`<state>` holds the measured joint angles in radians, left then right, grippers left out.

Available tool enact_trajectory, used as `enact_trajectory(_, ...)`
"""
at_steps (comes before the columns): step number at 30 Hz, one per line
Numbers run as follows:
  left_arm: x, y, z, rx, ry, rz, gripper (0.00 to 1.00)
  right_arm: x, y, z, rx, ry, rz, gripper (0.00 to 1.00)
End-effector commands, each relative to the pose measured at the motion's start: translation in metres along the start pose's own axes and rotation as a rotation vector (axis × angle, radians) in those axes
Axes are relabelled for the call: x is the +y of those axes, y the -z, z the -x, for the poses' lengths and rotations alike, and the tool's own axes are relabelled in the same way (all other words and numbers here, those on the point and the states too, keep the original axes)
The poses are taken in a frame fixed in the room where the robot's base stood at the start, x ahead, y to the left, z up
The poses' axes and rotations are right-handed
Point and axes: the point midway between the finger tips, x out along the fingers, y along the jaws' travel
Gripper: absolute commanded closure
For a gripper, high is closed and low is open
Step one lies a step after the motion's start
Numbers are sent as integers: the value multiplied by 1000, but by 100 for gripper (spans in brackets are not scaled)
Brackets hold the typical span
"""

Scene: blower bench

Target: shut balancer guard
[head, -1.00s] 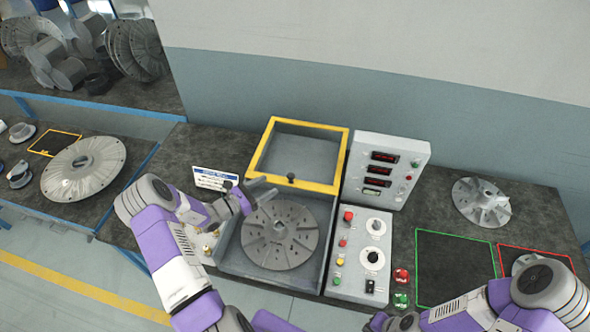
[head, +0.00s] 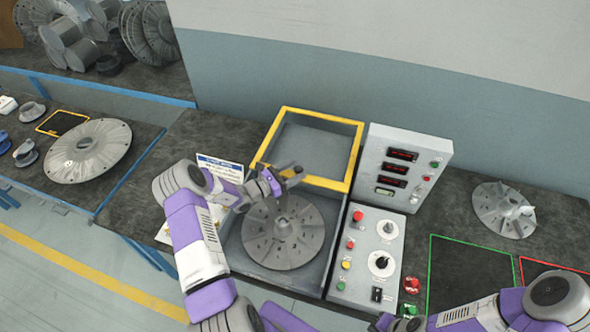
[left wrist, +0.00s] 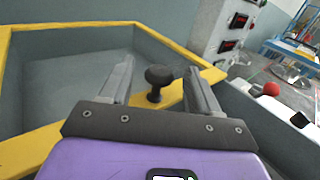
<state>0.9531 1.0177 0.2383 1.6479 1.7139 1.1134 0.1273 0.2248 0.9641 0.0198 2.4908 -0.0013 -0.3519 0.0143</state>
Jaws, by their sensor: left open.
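The balancer guard, a yellow-framed lid (head: 357,150), stands open at the back of the grey balancer box. It also shows in the left wrist view (left wrist: 30,152). A finned disc (head: 283,232) lies in the box in front of it. My left gripper (head: 288,180) is open at the guard's front bar. In the left wrist view, the guard's black knob (left wrist: 158,82) shows between the open fingers of the gripper (left wrist: 157,78), with gaps at both sides. In the head view the gripper hides the knob. My right gripper (head: 400,323) is partly seen at the bottom edge.
A control panel (head: 365,255) and a display box (head: 405,165) stand right of the balancer. Another finned disc (head: 503,210) lies further right, behind a green-outlined area (head: 470,270). A white sign (head: 220,168) stands to the left, behind my left arm.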

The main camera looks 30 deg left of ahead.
Motion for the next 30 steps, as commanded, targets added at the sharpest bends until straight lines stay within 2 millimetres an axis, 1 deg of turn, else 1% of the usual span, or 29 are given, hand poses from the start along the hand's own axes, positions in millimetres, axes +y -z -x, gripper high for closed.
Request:
enact_trajectory(1,0,0,-4,0,0,-1,38,0,0,0,0,0,0,100)
enact_trajectory(4,0,0,-8,1,0,0,38,0,0,1,0,0,0,100)
enact_trajectory(11,0,0,-9,1,0,0,38,0,0,0,0,0,0,100)
enact_trajectory(14,0,0,-8,1,0,0,52,0,0,0,0,0,0,100)
enact_trajectory(18,0,0,-8,1,-1,0,73,0,0,0,0,0,0,100)
enact_trajectory(23,0,0,-8,1,-1,-1,98,0,0,0,0,0,0,100)
enact_trajectory(24,0,0,-8,1,-1,-1,100,0,0,0,0,0,0,100)
enact_trajectory(30,0,0,-8,1,0,-1,100,0,0,1,0,0,0,100)
